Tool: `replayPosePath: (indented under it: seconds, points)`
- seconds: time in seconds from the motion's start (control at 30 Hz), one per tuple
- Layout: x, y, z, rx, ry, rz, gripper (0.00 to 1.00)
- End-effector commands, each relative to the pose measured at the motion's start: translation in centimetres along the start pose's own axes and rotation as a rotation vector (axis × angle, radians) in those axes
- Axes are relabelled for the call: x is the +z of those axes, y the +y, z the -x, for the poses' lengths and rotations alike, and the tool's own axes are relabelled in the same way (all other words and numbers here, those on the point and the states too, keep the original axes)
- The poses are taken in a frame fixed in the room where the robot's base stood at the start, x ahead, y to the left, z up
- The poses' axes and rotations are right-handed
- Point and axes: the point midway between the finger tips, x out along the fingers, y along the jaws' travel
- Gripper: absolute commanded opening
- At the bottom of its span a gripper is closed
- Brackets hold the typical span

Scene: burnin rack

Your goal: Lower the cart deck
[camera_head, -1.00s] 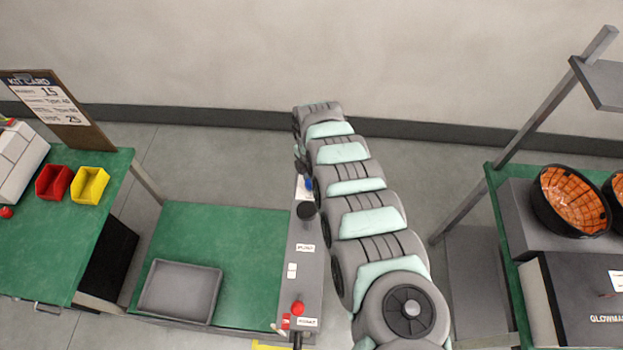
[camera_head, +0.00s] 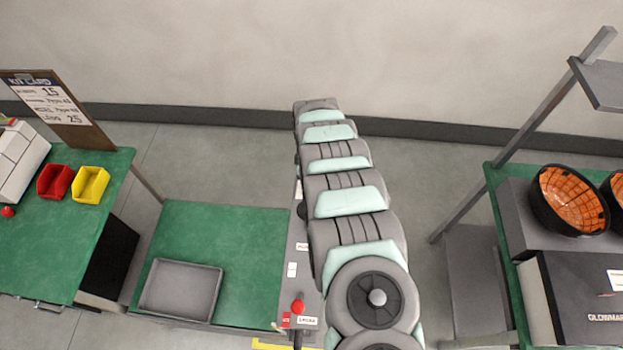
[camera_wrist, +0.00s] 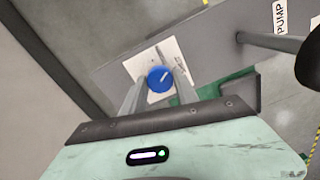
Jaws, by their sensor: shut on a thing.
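The cart deck (camera_head: 250,235) is a green surface at low centre in the head view. Along its right side runs a grey panel (camera_head: 292,255) with labels and a red ball (camera_head: 298,307). In the wrist view, a blue round knob (camera_wrist: 160,79) with a pale pointer mark sits on a white plate (camera_wrist: 178,53) on the grey panel. My gripper (camera_wrist: 159,82) has a finger on each side of this knob and is shut on it. My arm hides the knob and gripper in the head view.
A grey tray (camera_head: 180,289) lies on the deck. A grey lever (camera_wrist: 270,42) with a black end stands near the PUMP label (camera_wrist: 281,17). A green bench with red and yellow bins (camera_head: 91,185) is left; a shelf with orange-lined black bowls (camera_head: 572,200) is right.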

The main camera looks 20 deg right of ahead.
Motion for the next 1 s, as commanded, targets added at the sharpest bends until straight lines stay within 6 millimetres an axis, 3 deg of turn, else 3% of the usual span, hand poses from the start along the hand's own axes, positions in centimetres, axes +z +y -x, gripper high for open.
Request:
replayPosePath:
  seconds: [0.5,1.0]
  points:
    - [-0.08,-0.11,-0.10,-0.002,-0.001,-0.418,0.00]
    - [0.01,-0.06,-0.05,-0.002,-0.001,-0.561,0.00]
